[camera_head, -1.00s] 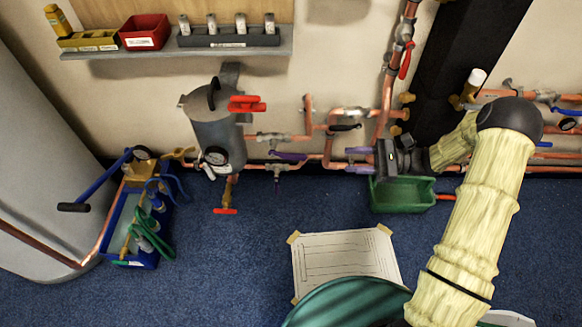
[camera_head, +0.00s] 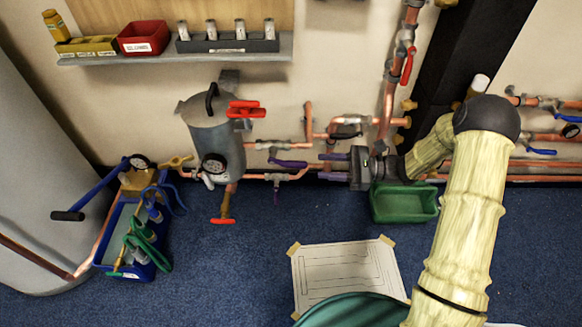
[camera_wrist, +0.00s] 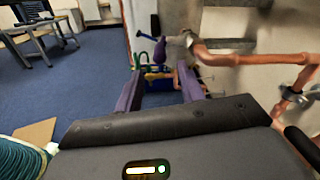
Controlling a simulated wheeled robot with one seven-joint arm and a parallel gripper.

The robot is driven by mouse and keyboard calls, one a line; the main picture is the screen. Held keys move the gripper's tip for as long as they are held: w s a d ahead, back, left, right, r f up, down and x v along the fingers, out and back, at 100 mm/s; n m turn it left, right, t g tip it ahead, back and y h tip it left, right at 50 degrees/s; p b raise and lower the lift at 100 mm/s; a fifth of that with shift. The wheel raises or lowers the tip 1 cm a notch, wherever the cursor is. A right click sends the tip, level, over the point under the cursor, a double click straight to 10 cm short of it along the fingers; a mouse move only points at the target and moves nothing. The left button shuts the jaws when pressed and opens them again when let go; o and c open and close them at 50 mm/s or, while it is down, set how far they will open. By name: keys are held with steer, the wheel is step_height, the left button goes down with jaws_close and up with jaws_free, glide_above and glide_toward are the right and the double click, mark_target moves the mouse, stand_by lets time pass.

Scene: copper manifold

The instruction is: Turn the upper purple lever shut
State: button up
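The upper purple lever (camera_head: 289,164) juts to the right between two pipe lines on the wall. It appears to sit below the grey valve on the upper pipe (camera_head: 268,145). A second, smaller purple handle (camera_head: 276,197) hangs below the lower pipe. My gripper (camera_head: 320,166) is open, with purple fingers pointing left, just right of the upper lever's free end. The fingers look apart from the lever. In the wrist view my gripper (camera_wrist: 160,70) is empty between its fingers, and a purple lever (camera_wrist: 160,50) shows beyond the tips, in the gap.
Copper pipes (camera_head: 318,172) run along the wall behind my gripper. A grey vessel (camera_head: 215,138) with a gauge and red handles stands to the left. A green bin (camera_head: 405,204) is on the floor below my wrist. A blue tool tote (camera_head: 130,235) stands left; the carpet between is clear.

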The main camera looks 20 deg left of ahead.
mark_target(291, 167)
steer(key=a+b, duration=0.1)
steer(key=a, duration=0.2)
steer(key=s+a+b, duration=0.1)
steer(key=a, duration=0.1)
steer(key=a+b, duration=0.1)
steer(key=a, duration=0.2)
steer(key=shift+s+a+f, duration=0.15)
steer(key=shift+s+a, duration=0.15)
steer(key=shift+s, duration=0.1)
steer(key=shift+s+a, duration=0.1)
steer(key=shift+a, duration=0.5)
jaws_close()
